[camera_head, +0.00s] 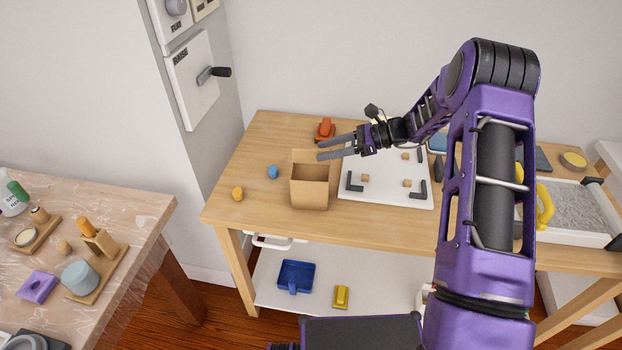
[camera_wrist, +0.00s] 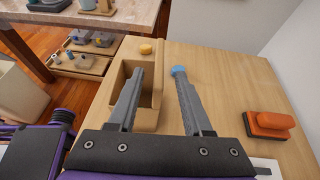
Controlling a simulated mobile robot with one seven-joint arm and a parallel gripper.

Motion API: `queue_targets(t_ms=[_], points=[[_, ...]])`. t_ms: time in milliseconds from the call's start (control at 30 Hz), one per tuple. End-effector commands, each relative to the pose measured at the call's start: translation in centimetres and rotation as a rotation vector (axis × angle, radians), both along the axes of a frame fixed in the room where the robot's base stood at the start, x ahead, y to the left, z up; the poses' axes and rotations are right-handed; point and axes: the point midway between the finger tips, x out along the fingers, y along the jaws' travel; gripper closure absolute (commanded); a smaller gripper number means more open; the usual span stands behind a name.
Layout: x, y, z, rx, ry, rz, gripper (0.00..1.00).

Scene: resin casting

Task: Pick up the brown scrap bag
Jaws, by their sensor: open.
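The brown scrap bag (camera_head: 309,193) is an open-topped, box-like paper bag standing upright on the wooden table, left of the white board. It also shows in the wrist view (camera_wrist: 147,118), partly hidden behind one finger. My gripper (camera_head: 318,149) is open and empty, with its fingers pointing left above the bag's back rim. In the wrist view my gripper (camera_wrist: 157,72) has one finger over the bag's opening and the other to the right, outside it, with a bag wall between them. I cannot tell whether either finger touches the bag.
A blue ball-like piece (camera_head: 272,172) and a yellow piece (camera_head: 237,193) lie left of the bag. An orange block-like tool (camera_head: 325,129) stands behind it. The white board (camera_head: 385,197) with small blocks is to the right. The table's left end is mostly clear.

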Motion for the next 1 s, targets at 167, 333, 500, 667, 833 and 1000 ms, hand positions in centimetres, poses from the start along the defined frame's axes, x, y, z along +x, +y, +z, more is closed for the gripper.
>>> queue_targets(t_ms=[167,333,500,667,833,1000], points=[[-0.1,2.4,-1.1,0.001,0.004,0.004,0.50],[0.2,4.2,-1.8,0.000,0.001,0.003,0.50],[0.2,4.2,-1.8,0.000,0.000,0.001,0.50],[0.2,4.2,-1.8,0.000,0.000,0.001,0.73],[0.2,4.2,-1.8,0.000,0.000,0.001,1.00],[0.2,4.2,-1.8,0.000,0.000,0.001,1.00]])
